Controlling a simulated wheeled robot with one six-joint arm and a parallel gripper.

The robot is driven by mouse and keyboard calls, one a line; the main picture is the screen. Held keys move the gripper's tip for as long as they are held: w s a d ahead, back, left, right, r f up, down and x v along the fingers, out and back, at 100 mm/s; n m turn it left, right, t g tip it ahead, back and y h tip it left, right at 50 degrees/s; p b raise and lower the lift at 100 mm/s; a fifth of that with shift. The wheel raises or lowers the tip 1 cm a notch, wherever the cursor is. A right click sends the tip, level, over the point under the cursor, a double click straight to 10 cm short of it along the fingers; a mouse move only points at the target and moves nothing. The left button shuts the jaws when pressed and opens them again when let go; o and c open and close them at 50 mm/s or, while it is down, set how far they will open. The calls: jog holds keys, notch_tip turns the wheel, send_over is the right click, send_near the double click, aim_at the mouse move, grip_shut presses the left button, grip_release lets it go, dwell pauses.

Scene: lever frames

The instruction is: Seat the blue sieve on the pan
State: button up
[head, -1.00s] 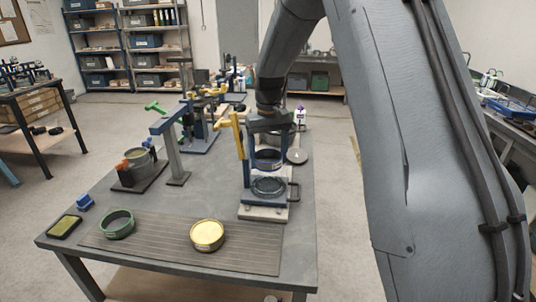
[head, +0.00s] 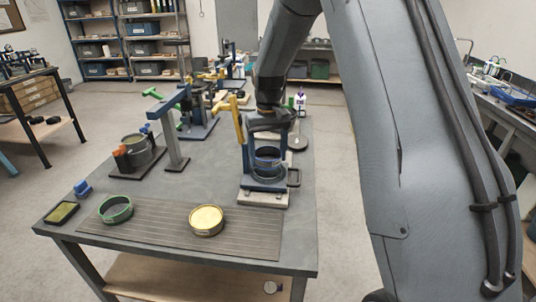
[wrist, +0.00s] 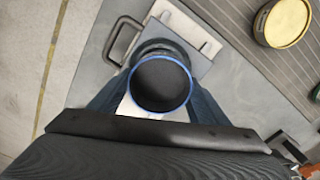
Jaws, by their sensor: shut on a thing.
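The blue sieve (head: 267,154), a dark round ring with a blue rim, is held by my gripper (wrist: 160,98). In the wrist view the sieve (wrist: 160,84) sits between the two fingers, one on each side, and I look down into its dark inside. The pan (head: 268,176) is the dark round dish on the pale-based stand, right below the sieve. In the wrist view a dark edge of the pan (wrist: 156,46) shows beyond the sieve's upper rim; the sieve covers the rest. Whether the sieve touches the pan cannot be told.
A yellow lever (head: 237,118) stands close left of the gripper. A black handle (head: 293,177) sticks out on the stand's right. A pan of yellow material (head: 206,220) and a green sieve (head: 116,209) lie on the ribbed mat (head: 160,232). A blue-armed post (head: 173,145) stands left.

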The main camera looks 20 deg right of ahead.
jog(key=shift+f, duration=0.35)
jog(key=o, duration=1.2)
jog(key=shift+o, duration=0.2)
jog(key=shift+r, duration=0.1)
notch_tip(320, 180, up, 8)
jog(key=shift+f+b, duration=0.2)
jog(key=shift+b, duration=0.95)
jog(key=s+f, duration=0.4)
jog(key=s, duration=0.9)
jog(key=s+f+t, duration=0.1)
jog(key=s+f, duration=0.3)
jog(key=s, duration=1)
jog(key=shift+f+m, duration=0.15)
jog(key=shift+m, duration=0.15)
